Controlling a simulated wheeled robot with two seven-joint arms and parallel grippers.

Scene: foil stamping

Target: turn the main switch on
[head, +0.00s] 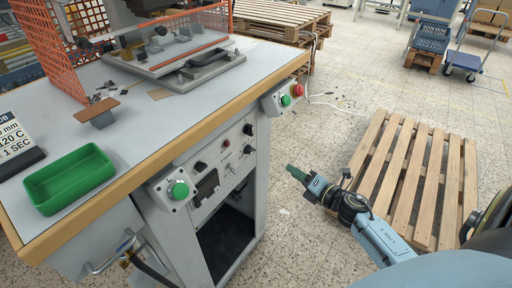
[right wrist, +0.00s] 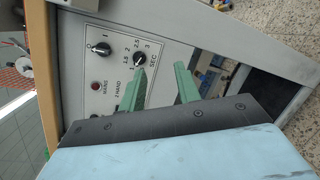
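The control panel (head: 222,168) is on the front of the workbench. A black rotary knob (head: 248,129) with a "1" mark sits at its upper right and also shows in the right wrist view (right wrist: 100,48); its exact setting is hard to read. A red lamp (right wrist: 96,86) labelled MAINS is beside it, and a second knob (right wrist: 138,59) has a seconds scale. My right gripper (head: 292,170) is to the right of the panel, apart from it. In the right wrist view its green fingers (right wrist: 160,87) are spread with nothing between them. My left gripper is out of view.
Two button boxes flank the panel: one with a green button (head: 179,190), one with green and red buttons (head: 285,100). A green tray (head: 70,180) is on the bench top. A wooden pallet (head: 418,175) lies on the floor to the right.

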